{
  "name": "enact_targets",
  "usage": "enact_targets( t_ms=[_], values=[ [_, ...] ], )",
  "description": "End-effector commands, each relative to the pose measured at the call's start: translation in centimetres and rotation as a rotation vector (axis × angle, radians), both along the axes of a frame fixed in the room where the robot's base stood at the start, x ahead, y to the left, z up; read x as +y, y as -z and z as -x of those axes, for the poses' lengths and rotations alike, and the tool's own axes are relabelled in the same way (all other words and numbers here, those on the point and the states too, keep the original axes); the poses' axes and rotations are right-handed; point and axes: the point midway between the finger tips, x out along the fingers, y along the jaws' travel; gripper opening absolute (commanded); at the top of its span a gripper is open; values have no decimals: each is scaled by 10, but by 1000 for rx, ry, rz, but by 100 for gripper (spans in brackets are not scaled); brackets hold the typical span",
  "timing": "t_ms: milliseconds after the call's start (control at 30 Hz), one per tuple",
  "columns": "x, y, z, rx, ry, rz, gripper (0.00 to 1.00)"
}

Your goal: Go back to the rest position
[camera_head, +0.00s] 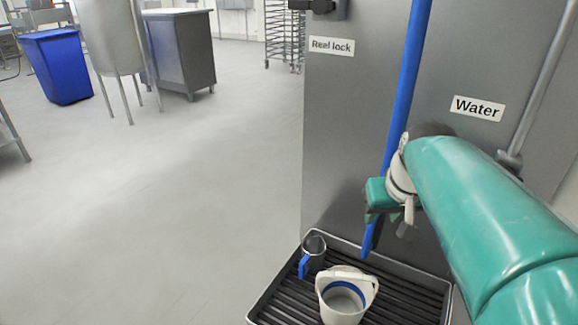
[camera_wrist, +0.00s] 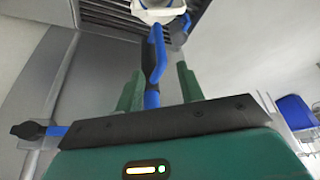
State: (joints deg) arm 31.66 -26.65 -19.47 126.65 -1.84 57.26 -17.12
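My gripper (camera_head: 376,212) is at the end of my green arm, in front of the grey metal panel and above the slatted tray. In the wrist view its two green fingers (camera_wrist: 160,70) stand apart. A blue hose (camera_head: 408,75) hangs down the panel and passes behind my gripper, its lower end over the tray. In the wrist view a blue length of it (camera_wrist: 157,48) shows in the gap between the fingers, with clear space on the right side. Whether it lies between or beyond the fingers I cannot tell.
The panel bears "Reel lock" and "Water" labels. Open floor (camera_head: 170,210) lies left; a blue bin (camera_head: 62,68) stands far left.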

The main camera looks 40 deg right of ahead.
Motion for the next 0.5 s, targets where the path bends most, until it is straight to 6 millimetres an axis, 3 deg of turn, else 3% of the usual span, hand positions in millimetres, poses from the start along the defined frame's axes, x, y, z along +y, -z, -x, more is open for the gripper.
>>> enact_targets(
  t_ms=[200, 500],
  values=[
    [4, -19, 6, 0, 0, 0, 38],
    [4, -19, 7, 0, 0, 0, 38]
  ],
)
